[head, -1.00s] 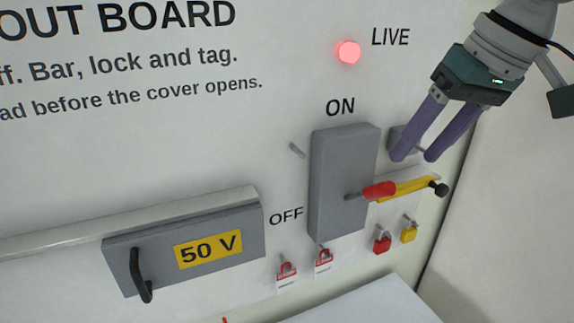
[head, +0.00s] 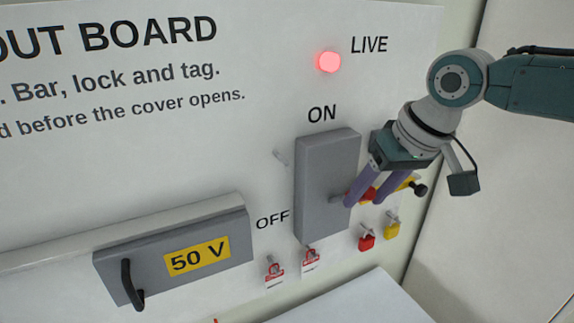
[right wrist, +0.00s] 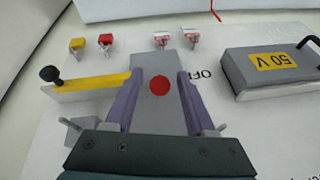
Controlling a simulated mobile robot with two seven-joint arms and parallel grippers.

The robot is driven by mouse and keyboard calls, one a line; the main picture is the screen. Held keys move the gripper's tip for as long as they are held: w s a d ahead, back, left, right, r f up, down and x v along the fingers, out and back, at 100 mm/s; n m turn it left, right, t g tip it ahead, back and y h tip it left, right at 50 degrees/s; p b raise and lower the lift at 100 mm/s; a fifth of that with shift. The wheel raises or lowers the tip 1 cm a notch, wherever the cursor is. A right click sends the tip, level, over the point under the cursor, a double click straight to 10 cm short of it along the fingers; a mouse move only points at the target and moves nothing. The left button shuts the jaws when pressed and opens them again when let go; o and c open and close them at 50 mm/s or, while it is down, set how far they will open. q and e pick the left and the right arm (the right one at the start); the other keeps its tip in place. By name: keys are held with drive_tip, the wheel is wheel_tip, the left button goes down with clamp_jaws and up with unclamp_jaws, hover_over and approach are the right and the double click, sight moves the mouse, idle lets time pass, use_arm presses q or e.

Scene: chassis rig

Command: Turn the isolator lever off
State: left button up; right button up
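The isolator is a tall grey box (head: 318,190) on the white board, with ON written above it and OFF at its lower left. Its lever has a red handle (head: 369,194), mostly hidden by my gripper in the head view. In the right wrist view the red handle (right wrist: 159,86) shows end-on as a round red spot. My right gripper (head: 366,203) is open, with its purple fingers on either side of the handle; a gap shows on both sides in the right wrist view. The red lamp (head: 328,62) beside LIVE is lit. My left gripper is out of view.
A yellow bar (right wrist: 108,82) with a black knob (head: 420,190) sits close to the right gripper. Red (head: 367,241) and yellow (head: 392,230) padlocks and tags (head: 274,270) hang below. A grey 50 V cover (head: 225,255) is at left. A white surface (head: 355,300) lies below.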

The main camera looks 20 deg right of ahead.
clamp_jaws()
idle(1.2)
